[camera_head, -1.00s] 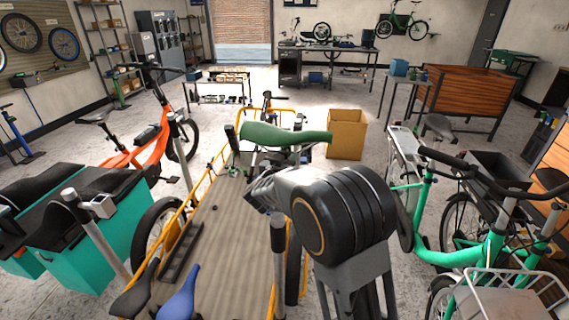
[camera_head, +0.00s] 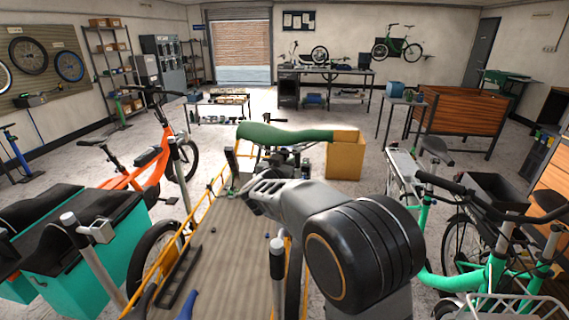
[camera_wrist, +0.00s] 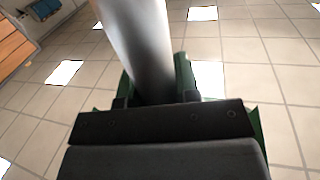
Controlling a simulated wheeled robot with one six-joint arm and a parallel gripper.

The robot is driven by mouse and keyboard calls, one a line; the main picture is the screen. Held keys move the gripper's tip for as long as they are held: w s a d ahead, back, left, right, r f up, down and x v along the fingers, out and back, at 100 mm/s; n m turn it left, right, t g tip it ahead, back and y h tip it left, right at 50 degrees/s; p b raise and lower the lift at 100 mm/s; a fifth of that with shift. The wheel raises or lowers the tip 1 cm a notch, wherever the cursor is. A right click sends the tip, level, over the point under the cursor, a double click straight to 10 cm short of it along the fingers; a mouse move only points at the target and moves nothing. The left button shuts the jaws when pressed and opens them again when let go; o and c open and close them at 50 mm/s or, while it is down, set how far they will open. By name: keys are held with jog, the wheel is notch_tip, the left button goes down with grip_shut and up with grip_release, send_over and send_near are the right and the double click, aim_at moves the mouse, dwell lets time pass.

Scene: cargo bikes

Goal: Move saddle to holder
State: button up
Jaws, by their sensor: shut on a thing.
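A green saddle (camera_head: 285,135) is held up in front of me, above the cargo bike's bed, its long side across the view. My gripper (camera_head: 262,188) is below it at the end of my arm, and its jaws are partly hidden. In the wrist view, the dark gripper body (camera_wrist: 155,125) covers the lower middle. Green parts of the saddle (camera_wrist: 186,78) show behind its edges. A silver post (camera_wrist: 138,40) rises beyond it; I cannot tell what it is fixed to. I cannot make out which thing is the holder.
A cargo bike bed (camera_head: 228,255) with yellow rails lies below. A cardboard box (camera_head: 346,158) stands beyond the saddle. An orange bike (camera_head: 140,170) is at left, a green bike (camera_head: 470,255) at right. Silver posts stand close by, one with a clamp (camera_head: 100,228). Open floor lies farther back.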

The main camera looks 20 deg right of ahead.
aim_at(286, 132)
jog(key=shift+r+p, duration=4.35)
jog(key=shift+r, duration=0.3)
jog(key=shift+d, duration=0.15)
